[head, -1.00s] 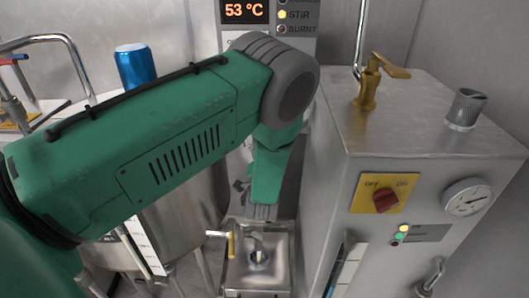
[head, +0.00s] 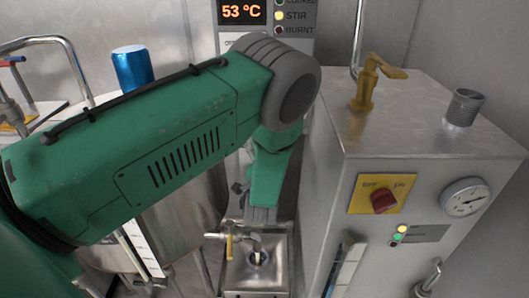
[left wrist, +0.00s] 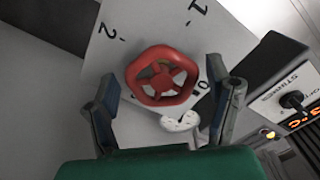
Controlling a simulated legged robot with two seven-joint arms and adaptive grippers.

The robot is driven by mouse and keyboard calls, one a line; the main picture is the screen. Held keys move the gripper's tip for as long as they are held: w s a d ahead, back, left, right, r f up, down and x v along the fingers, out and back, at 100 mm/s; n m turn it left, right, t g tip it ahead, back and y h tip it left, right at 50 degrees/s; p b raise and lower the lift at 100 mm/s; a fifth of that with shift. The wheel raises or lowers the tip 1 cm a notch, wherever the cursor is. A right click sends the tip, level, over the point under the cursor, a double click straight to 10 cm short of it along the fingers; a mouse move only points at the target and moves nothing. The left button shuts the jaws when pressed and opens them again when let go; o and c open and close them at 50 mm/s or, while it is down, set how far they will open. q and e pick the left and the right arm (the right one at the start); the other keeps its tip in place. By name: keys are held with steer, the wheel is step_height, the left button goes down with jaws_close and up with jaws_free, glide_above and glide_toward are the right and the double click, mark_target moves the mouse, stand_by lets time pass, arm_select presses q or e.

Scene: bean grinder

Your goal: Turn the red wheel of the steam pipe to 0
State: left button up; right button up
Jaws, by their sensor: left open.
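The red wheel (left wrist: 162,76) shows in the left wrist view, in front of a pale plate (left wrist: 232,45) marked 1, 2 and 0. The 0 is at the wheel's lower right, near a small white curved piece (left wrist: 180,122). My left gripper (left wrist: 168,84) is open, with one finger on each side of the wheel in the picture. I cannot tell whether either finger touches it. In the head view my green left arm crosses from the left, and the wheel and fingers cannot be made out there. My right gripper is not in view.
A metal cabinet (head: 435,120) with a red OFF/ON knob (head: 383,200), a gauge (head: 466,197) and a brass tap (head: 366,85) stands at right. A small basin (head: 285,268) is at bottom centre. A blue cylinder (head: 131,68) and a 53 °C display (head: 241,11) stand behind my arm.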

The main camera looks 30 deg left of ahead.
arm_select(q)
steer(key=v, duration=1.1)
steer(key=shift+s+f, duration=0.1)
steer(key=shift+s, duration=0.05)
